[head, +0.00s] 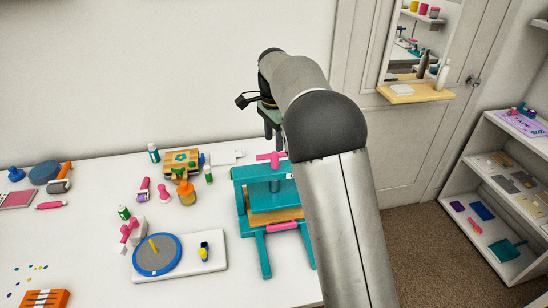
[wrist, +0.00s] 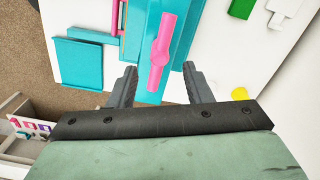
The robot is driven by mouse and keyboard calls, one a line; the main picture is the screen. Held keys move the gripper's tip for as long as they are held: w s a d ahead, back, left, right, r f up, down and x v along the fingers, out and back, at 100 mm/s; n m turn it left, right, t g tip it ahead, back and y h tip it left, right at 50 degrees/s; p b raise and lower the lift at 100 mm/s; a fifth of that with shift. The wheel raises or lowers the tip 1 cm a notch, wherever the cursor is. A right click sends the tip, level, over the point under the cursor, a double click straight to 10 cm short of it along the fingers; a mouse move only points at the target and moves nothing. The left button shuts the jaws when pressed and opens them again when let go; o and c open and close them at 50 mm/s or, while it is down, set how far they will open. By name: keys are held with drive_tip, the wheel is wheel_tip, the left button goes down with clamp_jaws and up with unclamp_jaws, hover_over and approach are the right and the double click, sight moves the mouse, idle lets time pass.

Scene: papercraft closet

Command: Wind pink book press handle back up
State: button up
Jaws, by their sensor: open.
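The teal book press (head: 243,200) stands on the white table, with its pink T-shaped handle (head: 271,157) at the top of its screw. In the wrist view the pink handle (wrist: 160,50) runs lengthwise, its near half appearing between the two dark fingers. My gripper (head: 273,142) is open, just above the handle in the head view; it also shows open in the wrist view (wrist: 160,70). Gaps show on both sides of the handle, so the fingers do not seem to touch it. The depth between fingertips and handle is unclear. My arm hides the press's right side.
A white board with a blue-rimmed turntable (head: 174,256) lies left of the press. Bottles, stamps and an orange block (head: 46,298) stand further left. A shelf unit (head: 488,150) stands at the right, with carpet between it and the table.

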sight(274, 153)
wheel_tip(274, 153, down, 8)
drive_tip(key=shift+r+p, duration=0.25)
drive_tip(key=shift+p, duration=0.1)
clamp_jaws()
